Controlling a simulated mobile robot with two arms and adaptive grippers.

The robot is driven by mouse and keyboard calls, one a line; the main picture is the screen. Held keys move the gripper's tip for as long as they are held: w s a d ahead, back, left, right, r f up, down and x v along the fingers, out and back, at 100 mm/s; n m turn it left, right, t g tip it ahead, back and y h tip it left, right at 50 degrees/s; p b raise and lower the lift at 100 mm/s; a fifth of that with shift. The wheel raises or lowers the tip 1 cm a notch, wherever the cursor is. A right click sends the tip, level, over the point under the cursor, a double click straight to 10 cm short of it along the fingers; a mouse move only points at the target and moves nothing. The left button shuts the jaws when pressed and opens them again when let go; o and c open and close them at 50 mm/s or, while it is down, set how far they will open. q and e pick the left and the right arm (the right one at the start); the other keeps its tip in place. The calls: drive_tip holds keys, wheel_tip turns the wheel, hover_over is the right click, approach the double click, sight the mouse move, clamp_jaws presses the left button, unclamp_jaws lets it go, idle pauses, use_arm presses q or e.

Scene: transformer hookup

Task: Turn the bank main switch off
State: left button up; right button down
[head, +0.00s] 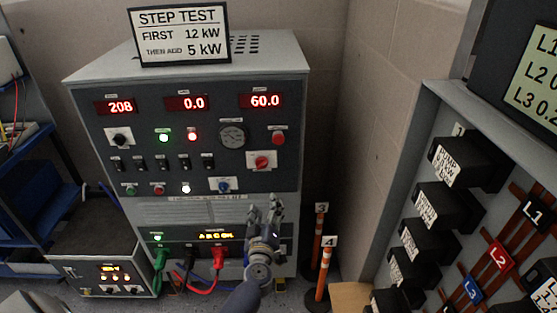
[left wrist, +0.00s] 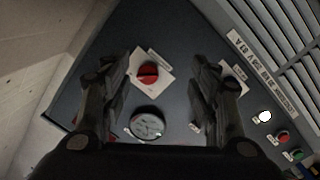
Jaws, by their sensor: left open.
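The load bank cabinet (head: 285,95) stands against the back wall with a dark control panel. A red rotary knob on a white plate (head: 262,161) sits on the panel's right side; its label is too small to read. It also shows in the left wrist view (left wrist: 148,74), between and beyond the fingertips, with a gap. A blue rotary knob (head: 223,186) on a white plate is lower left of it. My left gripper (head: 264,207) is open and empty, in front of the panel's lower right in the head view. My right gripper is not in view.
A round gauge (head: 232,136) and a red button (head: 278,138) are near the red knob. Green, black and red cables plug in below. Numbered orange posts (head: 325,265) stand right of the cabinet. A sign (head: 180,33) stands on top.

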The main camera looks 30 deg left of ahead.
use_arm(q)
drive_tip(key=n+y, duration=0.1)
drive_tip(key=n, duration=0.1)
approach(256, 165)
drive_tip(key=s+d, duration=0.2)
drive_tip(key=b+x, duration=0.1)
drive_tip(key=x, duration=0.8)
drive_tip(key=shift+w+a+f, duration=0.1)
drive_tip(key=shift+w+a, duration=0.05)
drive_tip(key=shift+a, duration=0.05)
drive_tip(key=shift+w+a+n+g+y+b, duration=0.3)
drive_tip(key=shift+w+a+y, duration=0.1)
drive_tip(key=shift+a, duration=0.15)
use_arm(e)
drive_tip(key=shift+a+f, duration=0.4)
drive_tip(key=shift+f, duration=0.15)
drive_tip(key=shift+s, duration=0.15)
